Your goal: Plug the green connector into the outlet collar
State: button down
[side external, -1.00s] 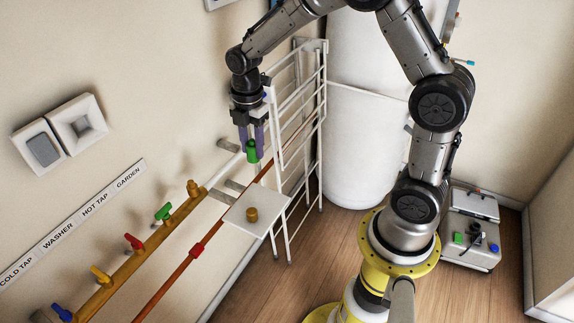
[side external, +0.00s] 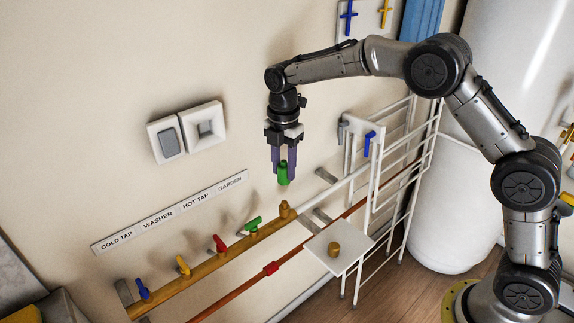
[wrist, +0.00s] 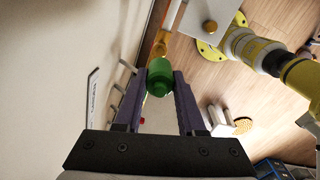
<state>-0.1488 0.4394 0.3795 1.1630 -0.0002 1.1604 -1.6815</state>
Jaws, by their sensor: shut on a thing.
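My gripper (side external: 284,176) points down and is shut on the green connector (side external: 283,174), a short cylinder held upright between two purple fingers. The connector also shows between the fingertips in the wrist view (wrist: 160,76). Just below it in the side view, apart from it, is a brass collar (side external: 285,209) at the right end of the brass manifold (side external: 202,262). In the wrist view brass (wrist: 159,48) shows just beyond the connector, partly hidden by it. A second brass fitting (side external: 333,249) stands on a white shelf plate (side external: 352,262) to the lower right.
Blue (side external: 142,290), yellow (side external: 183,266), red (side external: 220,244) and green (side external: 253,226) tap handles line the manifold. A red pipe (side external: 237,294) runs in front. A white rack (side external: 405,195) stands to the right. The wall is close behind my gripper.

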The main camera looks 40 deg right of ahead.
send_over(284, 202)
jog(key=shift+f, duration=2.9)
jog(key=shift+f, duration=1.35)
jog(key=shift+c, duration=2.1)
grip_release()
notch_tip(284, 202, up, 14)
jog(key=shift+f, duration=0.1)
jog(key=shift+d, duration=0.1)
